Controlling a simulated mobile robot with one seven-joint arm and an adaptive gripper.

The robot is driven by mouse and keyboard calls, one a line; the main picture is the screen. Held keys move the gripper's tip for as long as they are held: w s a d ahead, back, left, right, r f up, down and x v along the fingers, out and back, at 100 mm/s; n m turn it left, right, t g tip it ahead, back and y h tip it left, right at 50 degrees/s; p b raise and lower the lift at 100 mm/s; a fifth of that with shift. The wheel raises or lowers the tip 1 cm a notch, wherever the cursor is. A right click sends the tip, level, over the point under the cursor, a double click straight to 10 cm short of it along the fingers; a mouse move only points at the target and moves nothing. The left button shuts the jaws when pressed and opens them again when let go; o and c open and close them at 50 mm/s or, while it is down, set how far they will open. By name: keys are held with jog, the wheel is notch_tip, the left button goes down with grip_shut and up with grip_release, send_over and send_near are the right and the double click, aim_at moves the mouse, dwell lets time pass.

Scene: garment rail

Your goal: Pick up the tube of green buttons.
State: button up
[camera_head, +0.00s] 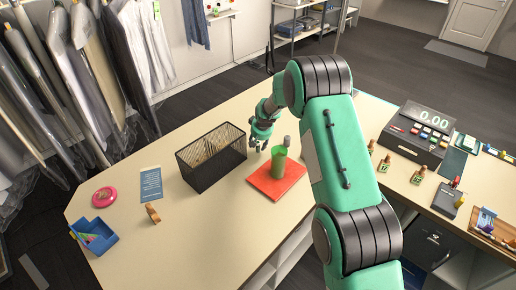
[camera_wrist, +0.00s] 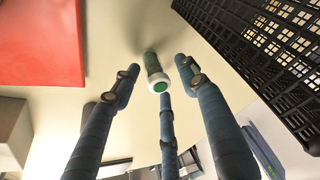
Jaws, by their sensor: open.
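In the wrist view a small tube (camera_wrist: 153,68) has a white-rimmed end with a green centre. It is ahead of my gripper (camera_wrist: 158,78), between the spread fingers, over the pale table. I cannot tell whether a finger touches it. In the head view my gripper (camera_head: 262,142) hangs low over the table beside the wire basket, open and empty.
The black mesh basket (camera_head: 212,158) stands close left of my gripper; its wall fills the upper right of the wrist view. A wooden piece (camera_head: 153,213), a blue tray (camera_head: 93,238) and a pink disc (camera_head: 104,197) lie farther left. The front left of the table (camera_head: 200,235) is clear.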

aim_at(258, 142)
jog(key=c, duration=1.1)
jog(key=shift+o, duration=0.2)
jog(key=shift+r, duration=0.1)
jog(key=shift+r, duration=4.9)
jog(key=shift+c, duration=0.2)
